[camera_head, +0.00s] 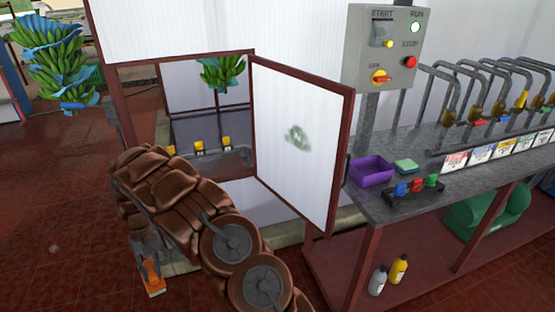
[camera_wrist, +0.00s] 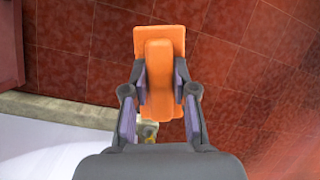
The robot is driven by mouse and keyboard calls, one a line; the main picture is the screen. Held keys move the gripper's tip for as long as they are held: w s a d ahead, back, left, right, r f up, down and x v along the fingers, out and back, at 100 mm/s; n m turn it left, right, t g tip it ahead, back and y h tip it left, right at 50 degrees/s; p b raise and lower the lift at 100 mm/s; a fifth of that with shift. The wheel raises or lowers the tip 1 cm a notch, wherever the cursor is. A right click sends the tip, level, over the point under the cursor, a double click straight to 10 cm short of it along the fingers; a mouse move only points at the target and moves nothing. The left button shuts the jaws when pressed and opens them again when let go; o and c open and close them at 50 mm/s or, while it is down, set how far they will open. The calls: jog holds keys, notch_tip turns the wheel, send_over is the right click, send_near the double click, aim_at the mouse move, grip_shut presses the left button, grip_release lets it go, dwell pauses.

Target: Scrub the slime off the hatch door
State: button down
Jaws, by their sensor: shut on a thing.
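The hatch door (camera_head: 315,150) is a white panel in a dark red frame, swung open to the right of its opening. A grey-green slime smear (camera_head: 297,137) sits on the upper middle of its white face. My gripper (camera_head: 148,276) hangs low at the left, in front of the hatch opening and well apart from the door. It is shut on an orange scrubber (camera_head: 155,287). In the wrist view my gripper (camera_wrist: 160,100) has its two fingers on either side of the scrubber's raised orange grip (camera_wrist: 158,75), above the red tiled floor.
A grey bench (camera_head: 410,205) right of the door holds a purple tray (camera_head: 371,171), a green-topped sponge (camera_head: 406,166) and a rack of coloured pieces (camera_head: 415,187). A control box (camera_head: 382,48) stands behind. Banana bunches (camera_head: 62,75) hang at left. Bottles (camera_head: 398,269) stand below the bench.

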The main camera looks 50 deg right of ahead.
jog(key=w+d+r+m+t+b, duration=0.3)
jog(key=w+d+m+t, duration=0.3)
jog(key=d, duration=0.3)
jog(key=w+d+r+m+t+b, duration=0.2)
jog(key=w+d+m+t, duration=0.35)
jog(key=d, duration=0.35)
jog(key=s+d+r+m+t+h+b, duration=0.1)
jog(key=d+r+m+h, duration=0.15)
jog(key=d, duration=0.25)
jog(key=d+r+m+t+h+b, duration=0.1)
jog(key=d+r+m+t+h, duration=0.15)
jog(key=d, duration=0.35)
jog(key=s+d+r+m+g+h+b, duration=0.1)
jog(key=s+d+r+m+g+h, duration=0.2)
jog(key=s+d, duration=0.5)
jog(key=s+d+r+m+g+h+b, duration=0.2)
jog(key=s+d+r+m+g+h, duration=0.1)
jog(key=s+d+h, duration=0.3)
jog(key=s+d+r+m+g+h+b, duration=0.2)
jog(key=s+d+r+m+g+h, duration=0.1)
jog(key=s+d, duration=0.7)
jog(key=shift+d+r+m+g+h, duration=0.3)
jog(key=shift+d+r+m+h, duration=0.2)
jog(key=shift+d+m+h, duration=0.5)
jog(key=shift+s+d+b, duration=0.15)
jog(key=shift+d+b, duration=0.1)
jog(key=shift+d, duration=0.3)
jog(key=shift+s+d+b, duration=0.15)
jog(key=shift+d+b, duration=0.05)
jog(key=shift+d, duration=0.3)
